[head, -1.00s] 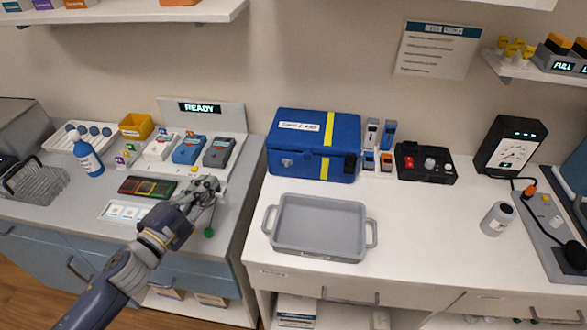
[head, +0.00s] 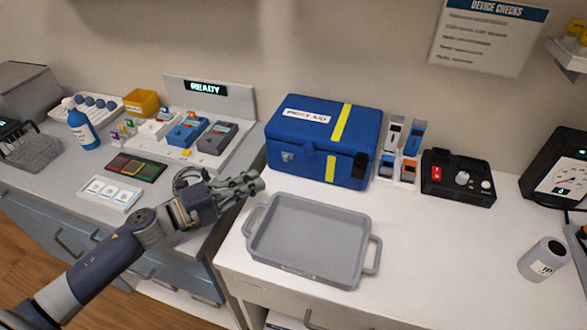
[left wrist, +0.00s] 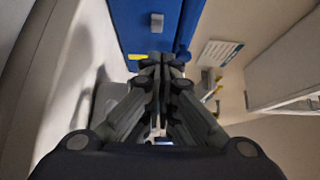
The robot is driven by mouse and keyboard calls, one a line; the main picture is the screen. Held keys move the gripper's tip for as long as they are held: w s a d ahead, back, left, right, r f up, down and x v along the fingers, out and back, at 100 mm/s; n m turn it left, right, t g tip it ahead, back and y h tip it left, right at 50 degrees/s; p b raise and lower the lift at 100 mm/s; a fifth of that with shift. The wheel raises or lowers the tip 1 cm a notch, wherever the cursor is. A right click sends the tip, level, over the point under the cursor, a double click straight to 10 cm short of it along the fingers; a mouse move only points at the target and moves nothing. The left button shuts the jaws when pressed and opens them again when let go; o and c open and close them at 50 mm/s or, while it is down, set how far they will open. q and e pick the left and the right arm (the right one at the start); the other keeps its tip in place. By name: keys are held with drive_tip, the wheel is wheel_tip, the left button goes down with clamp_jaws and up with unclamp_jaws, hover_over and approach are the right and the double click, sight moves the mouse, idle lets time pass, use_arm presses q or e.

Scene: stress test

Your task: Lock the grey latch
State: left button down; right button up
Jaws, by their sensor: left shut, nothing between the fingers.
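The blue first aid box (head: 305,128) stands closed on the white counter, with a yellow stripe on it. Its grey latch (head: 287,157) is a small piece on the left of the front face. In the left wrist view the grey latch (left wrist: 157,22) shows on the blue box (left wrist: 128,18), beyond the fingertips. My left gripper (head: 257,184) is shut and empty, in front of the box and to the lower left of the latch, apart from it. The left gripper's closed fingers (left wrist: 162,60) point toward the box. My right gripper is not in view.
A grey tray (head: 262,245) lies right in front of the box, close to my left gripper. A black device (head: 458,190) and small blue and orange items stand right of the box. Left are a device dock (head: 238,150) and a blue bottle (head: 83,130). The right counter is mostly clear.

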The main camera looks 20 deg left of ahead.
sight(287, 157)
use_arm(q)
drive_tip(key=shift+r, duration=0.1)
drive_tip(key=shift+s, duration=0.1)
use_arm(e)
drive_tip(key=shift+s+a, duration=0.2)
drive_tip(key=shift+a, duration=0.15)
use_arm(q)
drive_tip(key=shift+w+d, duration=0.15)
drive_tip(key=shift+w, duration=0.15)
drive_tip(key=p+x, duration=0.2)
drive_tip(key=x, duration=0.6)
drive_tip(key=shift+w+d, duration=0.1)
drive_tip(key=shift+d, duration=0.05)
drive_tip(key=shift+w+d+p, duration=0.35)
drive_tip(key=shift+w+d, duration=0.05)
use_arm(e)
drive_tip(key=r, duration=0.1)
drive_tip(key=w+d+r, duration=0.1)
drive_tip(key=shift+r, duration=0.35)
